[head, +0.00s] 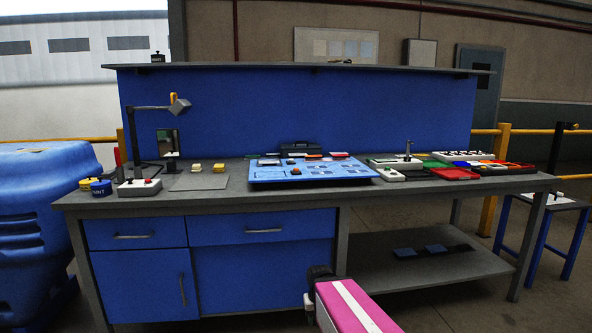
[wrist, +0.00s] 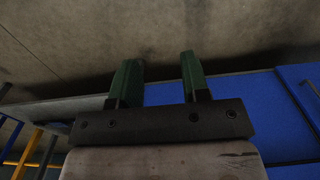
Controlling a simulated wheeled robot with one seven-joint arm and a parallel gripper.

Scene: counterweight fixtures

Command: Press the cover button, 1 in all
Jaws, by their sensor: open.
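I cannot tell for sure which thing is the cover button. A white box (head: 139,188) with red buttons on top sits at the left front of the bench. A tilted blue panel (head: 343,178) in the middle carries an orange-brown knob (head: 295,170) and several small plates. Two small yellow blocks or buttons stand left of the panel. My gripper (wrist: 160,82) has two green fingers set wide apart with nothing between them. No button shows in the wrist view. My pink arm shows low in the head view, in front of the bench and below its top.
The grey bench (head: 230,201) has blue drawers (head: 263,230) below. A lamp (head: 178,105) stands at the back left. Coloured trays (head: 456,173) and white boxes crowd the right side. A blue bin (head: 40,215) stands left of the bench, a stool (head: 557,203) right. Open floor lies in front.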

